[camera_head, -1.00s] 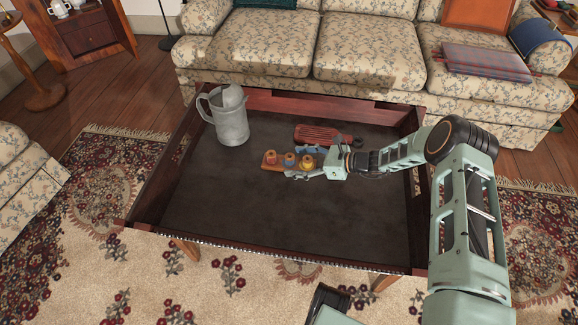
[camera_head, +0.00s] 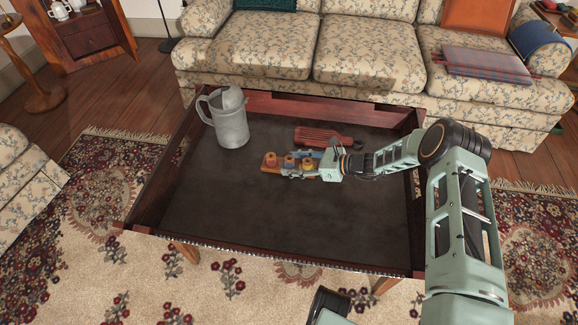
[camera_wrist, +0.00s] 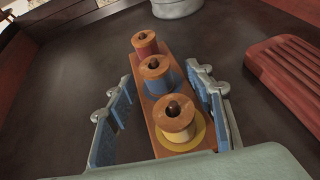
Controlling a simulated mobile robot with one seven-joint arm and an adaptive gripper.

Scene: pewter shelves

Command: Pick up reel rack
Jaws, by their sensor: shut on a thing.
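The reel rack (camera_head: 271,168) is a narrow wooden bar carrying a red, a blue and a yellow thread spool in a row. It lies inside the dark-floored, wood-rimmed table (camera_head: 250,213), near its middle. In the wrist view the rack (camera_wrist: 152,122) runs away from me, with the yellow spool (camera_wrist: 175,118) nearest. My gripper (camera_head: 298,164) is shut on the rack, with blue-padded fingers along its two long sides; the fingers also show in the wrist view (camera_wrist: 160,82). I cannot tell any gap under the rack.
A grey metal pitcher (camera_head: 231,122) stands at the back left of the table. A red ribbed object (camera_head: 320,137) lies just behind the rack. Raised wooden sides (camera_head: 162,185) edge the table. The front floor of the table is clear. A floral sofa (camera_head: 365,55) stands behind.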

